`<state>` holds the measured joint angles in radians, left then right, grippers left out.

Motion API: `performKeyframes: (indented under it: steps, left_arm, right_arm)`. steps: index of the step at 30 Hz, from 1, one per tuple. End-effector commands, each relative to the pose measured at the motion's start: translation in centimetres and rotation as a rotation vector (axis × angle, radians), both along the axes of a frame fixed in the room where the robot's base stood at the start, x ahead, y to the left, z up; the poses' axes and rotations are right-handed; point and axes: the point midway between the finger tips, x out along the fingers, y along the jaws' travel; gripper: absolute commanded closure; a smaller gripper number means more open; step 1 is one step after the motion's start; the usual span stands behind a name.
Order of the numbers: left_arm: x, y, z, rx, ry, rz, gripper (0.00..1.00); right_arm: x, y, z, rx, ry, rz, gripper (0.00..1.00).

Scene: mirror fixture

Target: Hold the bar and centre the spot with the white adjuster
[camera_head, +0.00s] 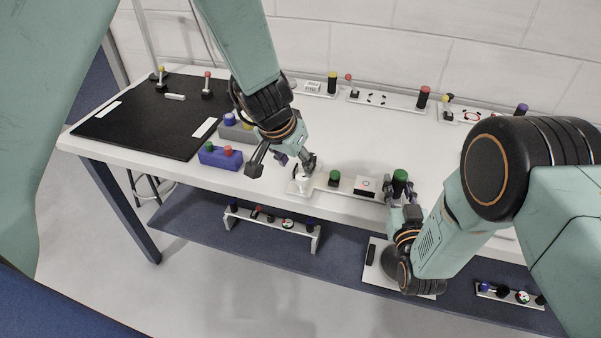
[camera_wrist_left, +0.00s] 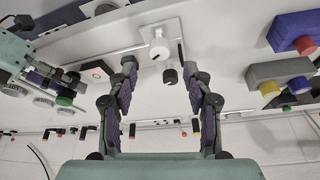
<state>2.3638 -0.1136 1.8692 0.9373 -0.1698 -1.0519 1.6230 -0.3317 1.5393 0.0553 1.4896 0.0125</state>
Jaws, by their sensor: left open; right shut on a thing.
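The white adjuster (camera_head: 302,175) stands on a pale plate at the left end of the mirror fixture. In the left wrist view the white adjuster (camera_wrist_left: 159,46) is beyond the fingertips, roughly in line with the gap. My left gripper (camera_head: 283,165) is open above and beside it, apart from it; its fingers (camera_wrist_left: 163,80) spread wide. My right gripper (camera_head: 400,196) is shut around the upright bar with a green top (camera_head: 400,176) at the fixture's right. The spot card (camera_head: 365,185) lies between, with a small red mark; the spot's exact position is too small to tell.
A blue block (camera_head: 220,157) with coloured buttons and a black mat (camera_head: 150,115) lie left. Other fixtures line the back edge. The table (camera_head: 310,125) is clear behind the fixture.

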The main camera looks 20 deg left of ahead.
Motion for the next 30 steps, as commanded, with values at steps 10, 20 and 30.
performKeyframes:
  steps: [10, 20, 30]
  left_arm:
    - [1.8, -0.5, -4.6, -0.001, 0.001, 0.0, 0.49]
    - [2.2, -0.6, -5.3, 0.0, 0.0, -0.001, 0.49]
    - [2.1, -0.5, -5.3, 0.0, 0.0, -0.001, 0.7]
  right_arm:
    - [0.0, 0.0, -0.1, -0.001, 0.002, 0.001, 1.0]
    - [0.0, 0.1, -0.1, -0.001, 0.002, 0.001, 1.0]
    - [0.0, 0.0, -0.1, -0.001, 0.003, 0.001, 1.0]
